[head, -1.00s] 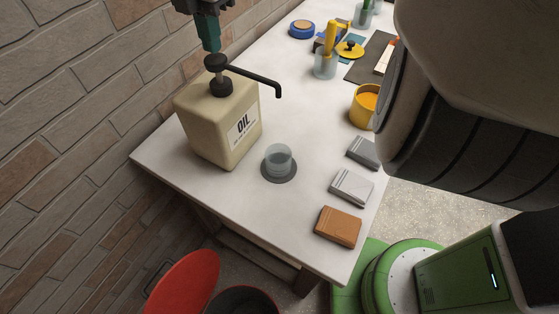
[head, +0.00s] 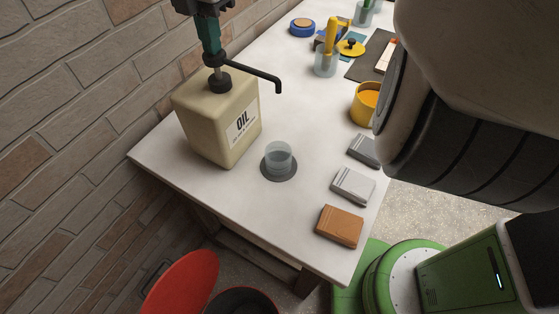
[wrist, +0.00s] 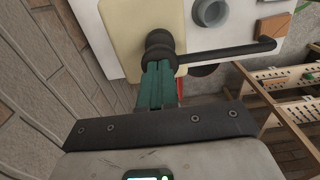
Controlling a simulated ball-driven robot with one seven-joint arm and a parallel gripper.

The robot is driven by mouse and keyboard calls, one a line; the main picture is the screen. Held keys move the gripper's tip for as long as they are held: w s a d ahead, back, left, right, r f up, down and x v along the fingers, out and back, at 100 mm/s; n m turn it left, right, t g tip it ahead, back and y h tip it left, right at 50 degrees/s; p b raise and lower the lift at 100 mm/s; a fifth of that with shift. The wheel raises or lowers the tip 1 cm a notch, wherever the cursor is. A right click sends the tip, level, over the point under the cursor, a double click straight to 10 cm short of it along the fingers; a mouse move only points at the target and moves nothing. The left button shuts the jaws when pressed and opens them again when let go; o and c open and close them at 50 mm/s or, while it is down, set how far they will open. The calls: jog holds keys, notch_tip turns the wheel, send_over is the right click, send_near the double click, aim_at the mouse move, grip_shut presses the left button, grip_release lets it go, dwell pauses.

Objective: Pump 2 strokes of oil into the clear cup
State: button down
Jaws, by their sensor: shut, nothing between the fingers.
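The cream oil container (head: 205,125), labelled OIL, stands on the white table with a black pump on top. The pump head (head: 215,59) has a long spout (head: 258,77) reaching right, with its bent tip above and behind the clear cup (head: 279,158). The cup stands upright on a dark round pad (head: 278,174); I cannot make out any oil in it. My gripper (head: 213,50) is shut and empty, its green fingers pointing down onto the pump head, apparently touching it. In the wrist view, the fingertips (wrist: 158,68) meet the black pump head (wrist: 160,42).
Grey, white and orange-brown boxes (head: 340,226) line the table's right edge. A yellow pot (head: 367,103) and a clear holder with yellow-handled tools (head: 327,63) stand farther back. A brick wall (head: 60,110) runs close on the left. A red bin (head: 182,283) stands below the front edge.

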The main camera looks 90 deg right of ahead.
jog(key=shift+f+b, duration=1.6)
jog(key=shift+r, duration=0.2)
jog(key=shift+r+p, duration=0.95)
jog(key=shift+r, duration=1.15)
jog(key=shift+f, duration=0.15)
jog(key=shift+f+b, duration=2.2)
jog(key=shift+b, duration=0.2)
jog(key=shift+r, duration=0.15)
jog(key=shift+r+p, duration=1.1)
jog(key=shift+r, duration=1.1)
